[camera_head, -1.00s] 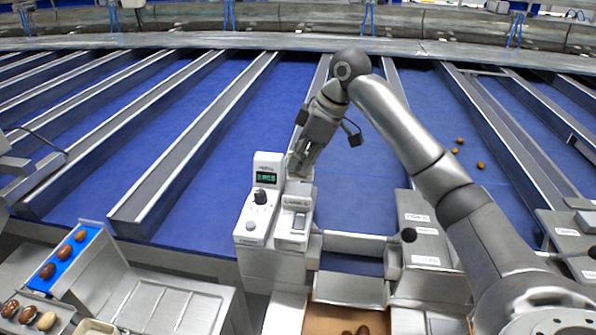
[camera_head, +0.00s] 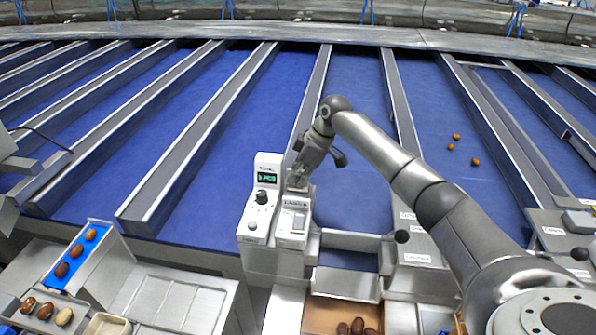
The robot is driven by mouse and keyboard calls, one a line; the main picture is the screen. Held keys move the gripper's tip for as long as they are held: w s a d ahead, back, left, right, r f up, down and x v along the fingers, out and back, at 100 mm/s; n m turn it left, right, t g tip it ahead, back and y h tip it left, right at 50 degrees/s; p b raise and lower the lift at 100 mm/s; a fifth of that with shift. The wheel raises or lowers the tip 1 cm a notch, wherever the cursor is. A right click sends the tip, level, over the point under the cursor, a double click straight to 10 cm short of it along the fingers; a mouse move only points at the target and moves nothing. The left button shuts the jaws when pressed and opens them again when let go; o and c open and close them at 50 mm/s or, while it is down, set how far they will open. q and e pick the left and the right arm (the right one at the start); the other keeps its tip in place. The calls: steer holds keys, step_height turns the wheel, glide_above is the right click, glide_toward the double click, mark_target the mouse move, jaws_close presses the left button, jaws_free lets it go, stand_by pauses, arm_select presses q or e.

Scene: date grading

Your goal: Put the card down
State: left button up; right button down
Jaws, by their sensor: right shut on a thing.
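My right gripper (camera_head: 298,181) is at the back end of the small white label unit (camera_head: 293,220), low over its top. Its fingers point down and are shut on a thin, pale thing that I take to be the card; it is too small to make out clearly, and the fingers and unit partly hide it. I cannot tell whether it touches the unit. My left gripper is not in view.
A white counter unit (camera_head: 259,215) with a green display and black knob stands left of the label unit. A box of dates (camera_head: 325,318) is below, and a blue date tray (camera_head: 80,262) at left. Blue lanes (camera_head: 350,110) with metal rails stretch behind.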

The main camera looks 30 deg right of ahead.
steer(key=shift+f, duration=0.2)
steer(key=c, duration=1.6)
jaws_free()
steer(key=shift+r, duration=0.15)
steer(key=shift+d+r+b, duration=0.15)
steer(key=shift+r+b, duration=0.15)
steer(key=b+v, duration=0.3)
steer(key=v, duration=0.8)
steer(key=shift+s+r, duration=0.15)
steer(key=shift+s, duration=0.05)
